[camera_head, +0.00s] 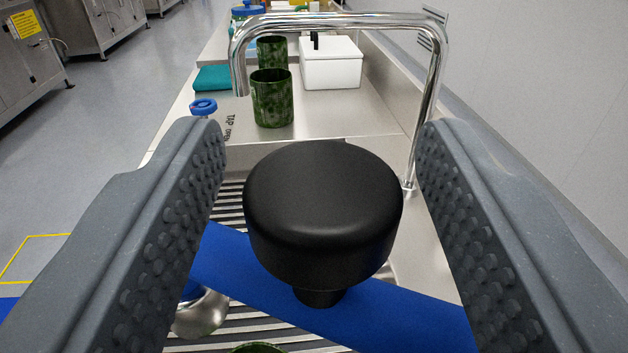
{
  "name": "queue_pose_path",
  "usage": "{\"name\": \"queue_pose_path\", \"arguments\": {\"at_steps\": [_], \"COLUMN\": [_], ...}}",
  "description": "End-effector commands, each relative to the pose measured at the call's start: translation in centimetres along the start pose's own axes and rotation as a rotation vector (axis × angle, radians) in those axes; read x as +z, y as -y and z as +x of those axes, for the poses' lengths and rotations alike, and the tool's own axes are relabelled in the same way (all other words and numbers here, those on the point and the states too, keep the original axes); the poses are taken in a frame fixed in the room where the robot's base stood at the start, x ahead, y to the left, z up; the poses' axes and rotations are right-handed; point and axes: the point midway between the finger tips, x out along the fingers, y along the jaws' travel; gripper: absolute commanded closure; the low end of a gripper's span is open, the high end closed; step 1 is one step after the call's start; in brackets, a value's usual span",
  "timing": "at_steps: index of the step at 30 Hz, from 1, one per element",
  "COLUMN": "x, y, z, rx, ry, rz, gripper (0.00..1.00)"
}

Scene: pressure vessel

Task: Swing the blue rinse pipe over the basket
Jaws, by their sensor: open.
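The blue rinse pipe (400,318) runs across the lower middle as a wide blue bar, sloping down to the right. A black round knob (322,215) on a short stem stands on it. My gripper (322,150) is open, with one studded finger on each side of the knob. Gaps show between the knob and both fingers, so I see no contact. The fingers hide the outer parts of the blue bar. I cannot make out a basket for certain; dark and light slats (260,332) show below the bar.
A chrome tap (340,18) arches behind the knob. Beyond the sink stand green mottled cups (272,100), a white box (331,67) and a teal block (213,78). A small blue tap handle (203,106) is at left. A wall (530,90) bounds the right side.

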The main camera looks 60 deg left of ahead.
Motion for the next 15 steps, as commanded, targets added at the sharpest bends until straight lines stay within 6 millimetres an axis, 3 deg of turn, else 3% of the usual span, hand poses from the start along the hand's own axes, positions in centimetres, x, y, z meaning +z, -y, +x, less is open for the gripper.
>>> {"name": "queue_pose_path", "arguments": {"at_steps": [15], "x": [0.1], "y": [0.0], "z": [-9.6], "rx": [0.003], "ry": [0.001], "rz": [0.002], "gripper": [0.49]}}
